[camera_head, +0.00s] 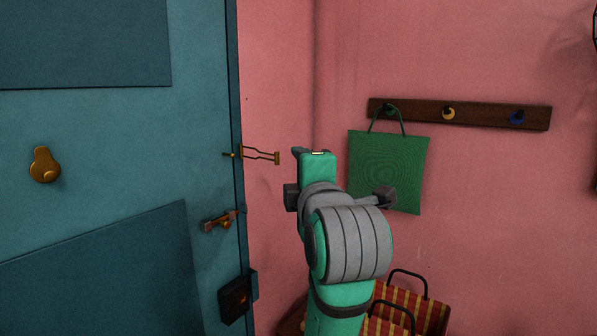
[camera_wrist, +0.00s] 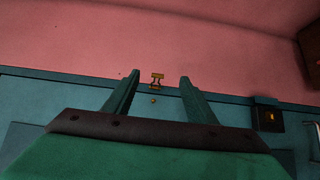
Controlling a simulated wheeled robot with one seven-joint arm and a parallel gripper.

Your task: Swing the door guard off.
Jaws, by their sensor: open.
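The door guard (camera_head: 260,154) is a thin brass bar loop with a plate on the pink wall, reaching left to the teal door's (camera_head: 120,130) edge. A small brass stud (camera_head: 229,155) sits on the door at its left end. I cannot tell whether the loop is around the stud. My gripper (camera_head: 299,152) is right of the guard, apart from it in the head view. In the wrist view its two fingers are wide apart and empty, with the guard (camera_wrist: 157,79) and stud (camera_wrist: 153,100) showing beyond, between them.
A brass keyhole cover (camera_head: 44,165) is at left. A green bag (camera_head: 388,170) hangs from a wooden hook rail (camera_head: 480,115). A striped bag (camera_head: 425,311) stands below.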

